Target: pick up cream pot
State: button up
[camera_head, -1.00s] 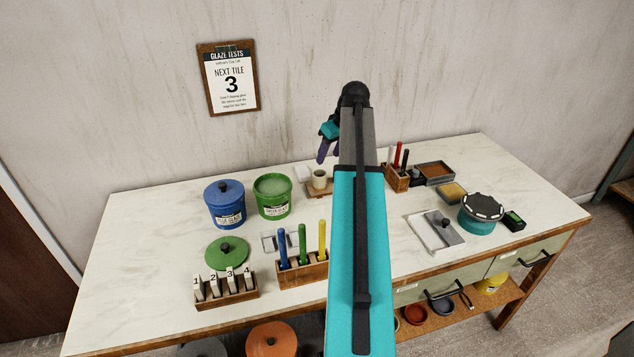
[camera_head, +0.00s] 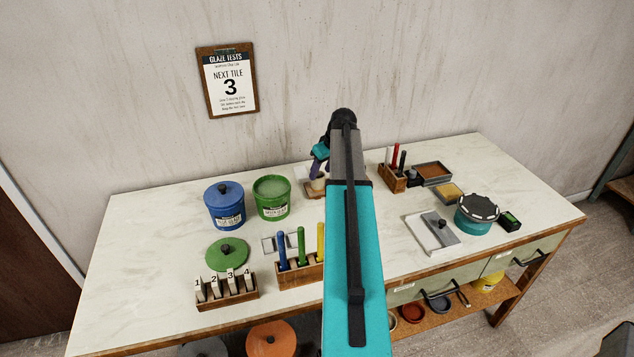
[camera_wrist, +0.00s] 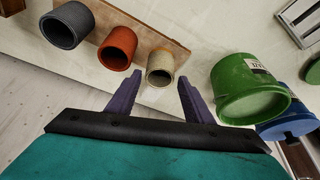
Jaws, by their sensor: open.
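The cream pot (camera_wrist: 160,68) is a small, open-topped cup on a wooden board (camera_wrist: 140,30). In the wrist view it stands at the right end of a row, beside an orange-red pot (camera_wrist: 117,48) and a dark grey pot (camera_wrist: 68,27). My gripper (camera_wrist: 156,83) is open and empty, and the cream pot lies just beyond and between its two purple fingertips. In the head view my gripper (camera_head: 318,170) is over the cream pot (camera_head: 318,184). My arm hides the other two pots there.
A green glaze bucket (camera_wrist: 248,90) is close on the right of the fingers in the wrist view, with a blue bucket (camera_head: 225,205) beyond it. A holder with coloured sticks (camera_head: 301,272) and numbered tiles (camera_head: 226,287) stand nearer the front. The wall is close behind.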

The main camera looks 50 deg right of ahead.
aim_at(319, 174)
jog(key=shift+w+f, duration=0.1)
jog(key=shift+f, duration=0.1)
dwell(0.3)
jog(key=shift+p+x, duration=1.1)
jog(key=shift+x, duration=0.2)
jog(key=shift+p+x, duration=0.35)
jog(key=shift+x, duration=0.95)
jog(key=shift+c, duration=0.4)
jog(key=c, duration=0.8)
